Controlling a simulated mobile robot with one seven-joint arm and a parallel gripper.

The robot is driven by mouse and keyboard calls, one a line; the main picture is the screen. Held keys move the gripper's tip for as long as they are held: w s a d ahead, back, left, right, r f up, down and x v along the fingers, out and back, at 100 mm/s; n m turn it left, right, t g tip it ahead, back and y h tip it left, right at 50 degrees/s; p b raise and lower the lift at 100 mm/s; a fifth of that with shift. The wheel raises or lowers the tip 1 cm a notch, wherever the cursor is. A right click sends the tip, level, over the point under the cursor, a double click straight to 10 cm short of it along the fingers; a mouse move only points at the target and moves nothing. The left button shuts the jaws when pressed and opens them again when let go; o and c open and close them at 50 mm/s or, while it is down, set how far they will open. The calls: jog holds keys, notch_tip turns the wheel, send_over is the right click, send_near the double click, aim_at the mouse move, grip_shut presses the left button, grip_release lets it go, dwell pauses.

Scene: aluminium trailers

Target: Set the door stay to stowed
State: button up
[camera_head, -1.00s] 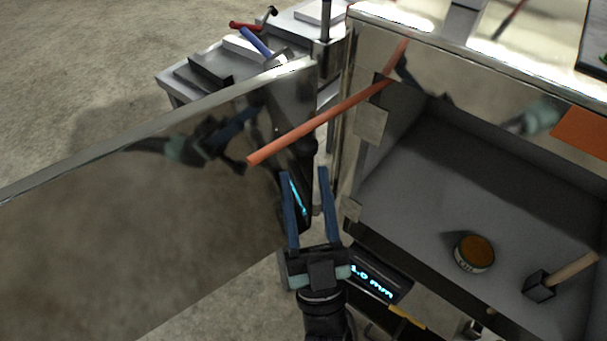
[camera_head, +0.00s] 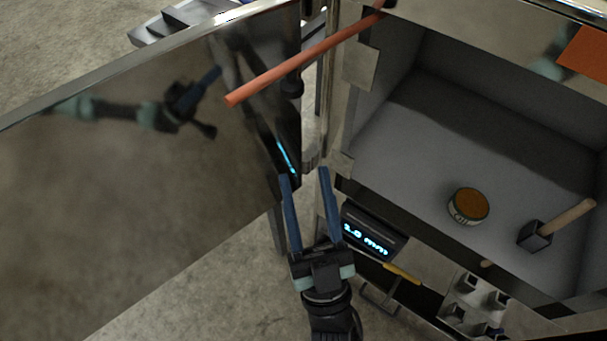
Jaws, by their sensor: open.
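The door stay (camera_head: 300,58) is an orange rod. It runs from the upper front edge of the trailer compartment down and left, across the front of the open shiny door (camera_head: 150,150). Its free end is at the lower left, in front of the door panel. I cannot tell whether it touches the door. My gripper (camera_head: 305,172) is below the stay, near the door's hinge side, with its two blue fingers apart and nothing between them. The fingers point up the picture, and a clear gap shows between them and the rod.
The compartment (camera_head: 400,145) holds a round tin (camera_head: 468,206) and a mallet (camera_head: 560,220). A display box (camera_head: 372,232) with glowing digits is just right of my gripper. A grey bench (camera_head: 180,20) stands behind the door. Bare floor shows at lower left.

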jog(key=shift+b+v, duration=0.7)
jog(key=shift+v, duration=0.95)
jog(key=shift+d, duration=0.1)
